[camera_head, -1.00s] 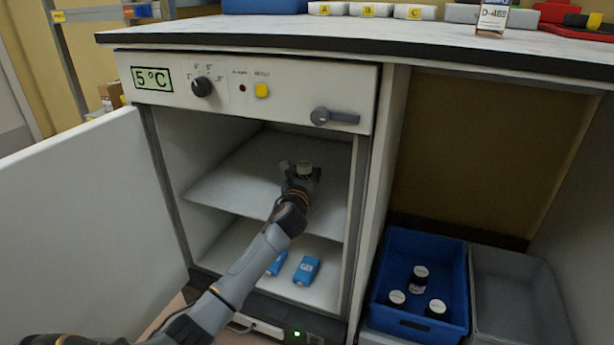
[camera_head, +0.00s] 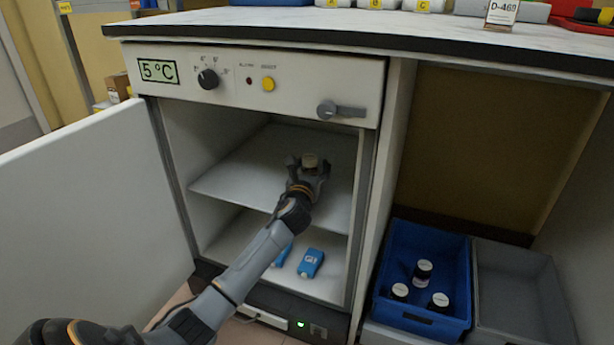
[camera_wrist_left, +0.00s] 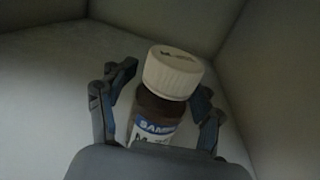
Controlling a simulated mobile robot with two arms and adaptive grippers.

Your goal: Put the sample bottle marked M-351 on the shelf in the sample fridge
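The sample bottle (camera_wrist_left: 157,110) has a white cap, a brown body and a label on which "M-" shows before my gripper hides the rest. In the head view its cap (camera_head: 310,160) shows over the fridge's upper shelf (camera_head: 235,183). My left gripper (camera_head: 307,167) reaches into the fridge with its fingers on either side of the bottle. In the left wrist view the fingers (camera_wrist_left: 160,100) are spread, with gaps visible beside the bottle. The bottle's base is hidden. The sample fridge (camera_head: 245,85) stands open. My right gripper is not in view.
The fridge door (camera_head: 90,205) is swung out to the left. Blue packs (camera_head: 311,263) lie on the lower level. A blue crate (camera_head: 385,280) with three bottles and an empty grey crate (camera_head: 520,290) stand at the right. The upper shelf is otherwise clear.

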